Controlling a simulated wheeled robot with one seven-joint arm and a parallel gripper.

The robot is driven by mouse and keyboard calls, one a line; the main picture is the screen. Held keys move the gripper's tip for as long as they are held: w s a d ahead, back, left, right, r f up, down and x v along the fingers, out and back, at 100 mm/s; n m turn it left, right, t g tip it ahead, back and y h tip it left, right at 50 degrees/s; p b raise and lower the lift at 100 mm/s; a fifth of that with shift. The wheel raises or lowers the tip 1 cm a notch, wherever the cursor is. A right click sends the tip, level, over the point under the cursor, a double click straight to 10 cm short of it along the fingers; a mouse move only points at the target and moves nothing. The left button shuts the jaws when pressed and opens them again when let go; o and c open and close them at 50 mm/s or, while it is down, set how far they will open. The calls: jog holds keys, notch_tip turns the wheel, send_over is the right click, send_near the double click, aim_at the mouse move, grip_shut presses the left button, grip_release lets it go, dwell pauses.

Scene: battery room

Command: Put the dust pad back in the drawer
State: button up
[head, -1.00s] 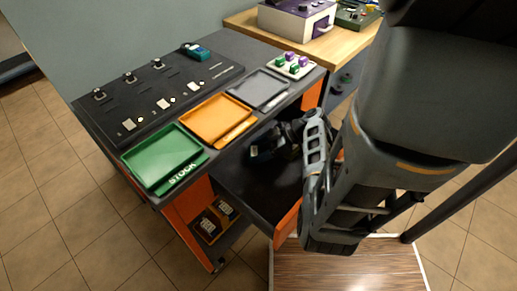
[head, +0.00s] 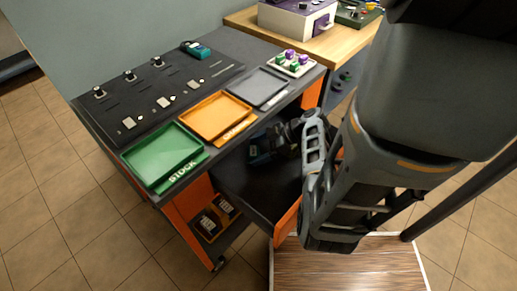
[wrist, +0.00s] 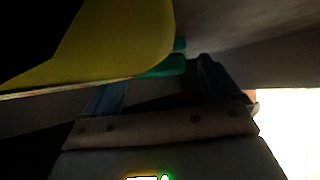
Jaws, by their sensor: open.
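The drawer (head: 255,190) of the dark bench is pulled open, with a dark floor and an orange front. My gripper (head: 258,153) is inside it, low under the bench top, and its fingertips are partly hidden in shade. In the wrist view my gripper (wrist: 160,85) shows two blue fingers spread apart. A yellow piece (wrist: 110,45) lies close ahead at the upper left, and a teal piece (wrist: 165,67) shows between and beyond the fingers. I cannot tell for sure whether these are the dust pad. No pad can be made out in the head view.
On the bench top are a green STOCK tray (head: 163,155), an orange tray (head: 216,116), a grey tray (head: 259,86) and a switch panel (head: 150,95). The bench edge hangs over the drawer. A shelf with labelled boxes (head: 212,220) is below.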

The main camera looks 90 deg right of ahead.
jog(key=b+v, duration=0.2)
jog(key=v, duration=1)
jog(key=shift+r, duration=0.15)
